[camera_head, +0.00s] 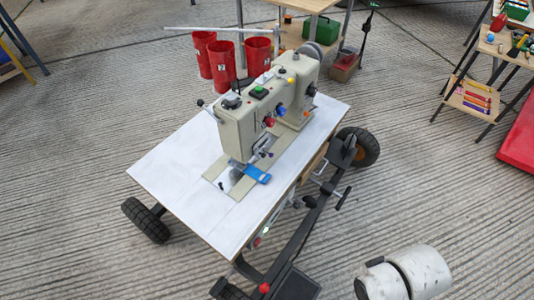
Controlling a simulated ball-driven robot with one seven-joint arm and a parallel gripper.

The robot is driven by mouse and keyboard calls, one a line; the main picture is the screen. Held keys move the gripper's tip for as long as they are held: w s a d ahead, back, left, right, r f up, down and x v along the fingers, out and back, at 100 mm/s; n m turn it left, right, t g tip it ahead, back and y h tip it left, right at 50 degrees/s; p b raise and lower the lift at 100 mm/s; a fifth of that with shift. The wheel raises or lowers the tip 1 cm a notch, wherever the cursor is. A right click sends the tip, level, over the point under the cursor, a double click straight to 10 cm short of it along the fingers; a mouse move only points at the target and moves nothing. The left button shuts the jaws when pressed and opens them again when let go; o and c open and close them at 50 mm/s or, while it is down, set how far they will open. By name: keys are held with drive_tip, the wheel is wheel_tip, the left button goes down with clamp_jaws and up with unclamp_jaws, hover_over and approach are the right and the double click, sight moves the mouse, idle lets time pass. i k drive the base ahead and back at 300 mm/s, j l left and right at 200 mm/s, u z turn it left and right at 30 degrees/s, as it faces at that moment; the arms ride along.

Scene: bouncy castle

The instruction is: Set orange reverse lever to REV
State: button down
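A beige sewing machine (240,130) stands on a white-topped wheeled table (175,165) in the middle of the view. A red knob (269,121) and a blue knob (282,110) stick out from its near right side. A green button (259,89) is on top, and a blue piece (257,174) lies low by the needle area. My gripper is not in view. A white and dark rounded part of my arm shows at the bottom right.
Red cups (222,62) hang on a rail behind the table. Black wheels (146,220) and a dark pedal frame (318,205) stick out beside and below the table. A tool stand (480,95) and a red mat (520,145) are at the right.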

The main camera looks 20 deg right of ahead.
sight(306, 113)
drive_tip(key=i+l+u, duration=0.1)
drive_tip(key=l, duration=0.25)
drive_tip(key=i+l, duration=0.25)
drive_tip(key=i+l+u, duration=0.15)
drive_tip(key=l, duration=0.25)
drive_tip(key=i+l+u, duration=0.1)
drive_tip(key=l, duration=0.25)
drive_tip(key=i+l+u, duration=0.1)
drive_tip(key=l, duration=0.3)
drive_tip(key=i+l, duration=0.2)
drive_tip(key=l, duration=0.15)
drive_tip(key=i+l+u, duration=0.15)
drive_tip(key=l, duration=0.25)
